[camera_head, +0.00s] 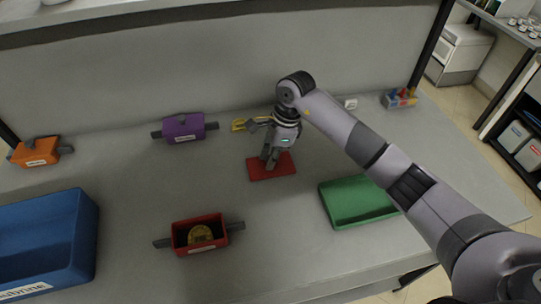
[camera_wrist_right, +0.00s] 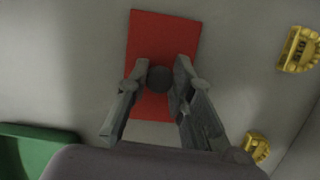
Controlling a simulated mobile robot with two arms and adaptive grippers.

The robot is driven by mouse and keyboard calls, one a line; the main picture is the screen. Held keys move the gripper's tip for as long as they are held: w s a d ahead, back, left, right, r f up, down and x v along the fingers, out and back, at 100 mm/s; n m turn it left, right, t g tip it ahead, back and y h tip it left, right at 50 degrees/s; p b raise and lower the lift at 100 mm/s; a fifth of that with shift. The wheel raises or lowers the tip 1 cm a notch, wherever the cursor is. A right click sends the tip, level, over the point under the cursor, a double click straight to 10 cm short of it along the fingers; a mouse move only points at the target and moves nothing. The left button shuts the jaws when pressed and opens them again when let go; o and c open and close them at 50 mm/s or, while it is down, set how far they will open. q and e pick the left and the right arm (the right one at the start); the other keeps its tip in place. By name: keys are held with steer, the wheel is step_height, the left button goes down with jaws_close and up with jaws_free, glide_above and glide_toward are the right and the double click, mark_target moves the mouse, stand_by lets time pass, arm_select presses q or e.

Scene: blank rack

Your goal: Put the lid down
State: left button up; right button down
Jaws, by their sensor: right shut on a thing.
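The red lid (camera_head: 284,168) is a flat rectangle near the middle of the grey table in the head view. In the right wrist view the lid (camera_wrist_right: 165,35) lies below the fingers, and its round dark knob (camera_wrist_right: 159,79) is between them. My right gripper (camera_head: 269,161) points down and is shut on the knob; it also shows in the wrist view (camera_wrist_right: 160,78). I cannot tell whether the lid touches the table. The open red box (camera_head: 185,243) stands front left of the lid, with a yellow round thing (camera_head: 200,235) inside. My left gripper is not in view.
A green tray (camera_head: 360,218) is to the right, under my right forearm. A purple box (camera_head: 184,127) and an orange box (camera_head: 36,152) stand at the back left. A large blue bin (camera_head: 83,235) is at left. Yellow parts (camera_head: 239,125) lie behind the gripper.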

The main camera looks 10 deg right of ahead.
mark_target(280, 164)
steer(key=c, duration=1.4)
jaws_free()
steer(key=shift+f, duration=0.1)
steer(key=shift+r, duration=0.3)
steer(key=b+v, duration=0.3)
steer(key=v, duration=0.8)
steer(key=shift+d+r, duration=0.15)
steer(key=shift+r, duration=0.2)
